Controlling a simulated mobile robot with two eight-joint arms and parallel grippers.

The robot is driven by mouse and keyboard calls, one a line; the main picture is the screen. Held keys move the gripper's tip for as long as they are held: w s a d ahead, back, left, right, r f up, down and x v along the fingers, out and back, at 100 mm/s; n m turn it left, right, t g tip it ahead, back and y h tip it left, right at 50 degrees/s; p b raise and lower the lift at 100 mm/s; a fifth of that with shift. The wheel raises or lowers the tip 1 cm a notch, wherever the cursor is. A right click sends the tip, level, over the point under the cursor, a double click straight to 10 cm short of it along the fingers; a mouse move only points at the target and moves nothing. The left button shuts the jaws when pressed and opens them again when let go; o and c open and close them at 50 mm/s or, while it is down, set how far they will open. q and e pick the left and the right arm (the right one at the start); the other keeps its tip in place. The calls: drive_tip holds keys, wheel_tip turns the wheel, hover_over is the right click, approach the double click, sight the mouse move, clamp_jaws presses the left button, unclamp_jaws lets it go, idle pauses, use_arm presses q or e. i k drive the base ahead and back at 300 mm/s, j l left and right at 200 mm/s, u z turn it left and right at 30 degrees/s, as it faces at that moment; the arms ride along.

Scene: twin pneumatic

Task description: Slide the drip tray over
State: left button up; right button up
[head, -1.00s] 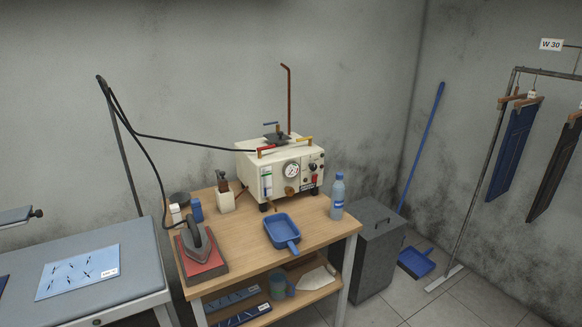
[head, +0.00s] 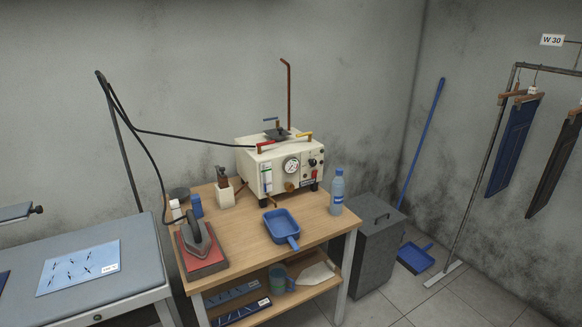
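The drip tray is a blue shallow pan with a handle (head: 281,224). It lies on the wooden table (head: 240,250), in front of the cream steam generator (head: 285,165). Its handle points toward the table's front edge. The tray's inside looks empty. A tap-like brass knob and a small brown spout show on the generator's front, behind the tray. Neither of my grippers shows in the head view.
An iron on a red pad (head: 200,248) stands left of the tray. A blue bottle (head: 337,192) stands at right. A white holder (head: 224,194) and small containers stand behind the iron. A grey bin (head: 376,240) is beside the table. Bare tabletop lies between iron and tray.

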sight(283, 228)
drive_tip(key=i+l+z, duration=0.1)
drive_tip(key=i, duration=0.55)
drive_tip(key=i+l, duration=0.2)
drive_tip(key=i, duration=0.45)
drive_tip(key=z, duration=0.05)
